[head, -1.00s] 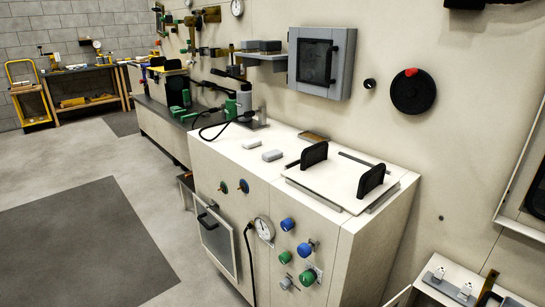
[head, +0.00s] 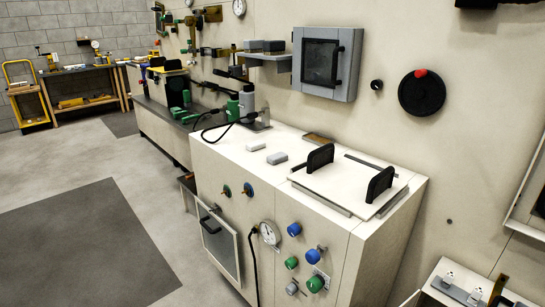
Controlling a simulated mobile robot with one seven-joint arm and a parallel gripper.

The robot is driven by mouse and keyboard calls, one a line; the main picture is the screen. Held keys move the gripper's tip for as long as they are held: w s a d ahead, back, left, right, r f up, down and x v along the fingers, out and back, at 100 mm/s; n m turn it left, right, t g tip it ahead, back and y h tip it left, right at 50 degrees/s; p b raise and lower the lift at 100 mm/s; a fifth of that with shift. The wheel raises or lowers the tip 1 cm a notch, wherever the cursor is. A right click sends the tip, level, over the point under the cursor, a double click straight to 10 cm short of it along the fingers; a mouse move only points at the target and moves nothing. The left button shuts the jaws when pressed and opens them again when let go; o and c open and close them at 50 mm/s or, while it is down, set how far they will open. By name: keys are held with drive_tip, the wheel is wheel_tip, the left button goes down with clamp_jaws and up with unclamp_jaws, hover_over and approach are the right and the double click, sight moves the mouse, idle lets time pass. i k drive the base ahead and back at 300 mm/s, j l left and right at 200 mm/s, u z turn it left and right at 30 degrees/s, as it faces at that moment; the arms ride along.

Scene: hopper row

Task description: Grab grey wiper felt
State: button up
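Two small grey blocks lie on the white top of the cabinet (head: 225,139), left of the lidded panel. The rear-left one is a light grey block (head: 255,145); the front-right one is a slightly darker grey block (head: 277,158). Either could be the grey wiper felt; I cannot tell which. They lie flat, apart from each other, with nothing on them. My gripper is not in view.
A white lid (head: 345,184) with two black handles covers the cabinet's right part. A brown piece (head: 319,138) lies behind the blocks. A grey-green device with a black cable (head: 215,128) stands left of them. Knobs and a gauge (head: 270,234) line the front. Floor at left is clear.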

sight(275, 158)
drive_tip(key=i+j, duration=0.8)
drive_tip(key=j, duration=0.25)
drive_tip(key=i+j, duration=0.8)
drive_tip(key=j, duration=0.2)
drive_tip(key=i+j, duration=0.35)
drive_tip(key=j, duration=0.15)
drive_tip(key=z, duration=0.4)
drive_tip(key=i+j+z, duration=0.1)
drive_tip(key=z, duration=0.25)
drive_tip(key=j+z, duration=0.15)
drive_tip(key=z, duration=1.3)
drive_tip(key=i, duration=0.5)
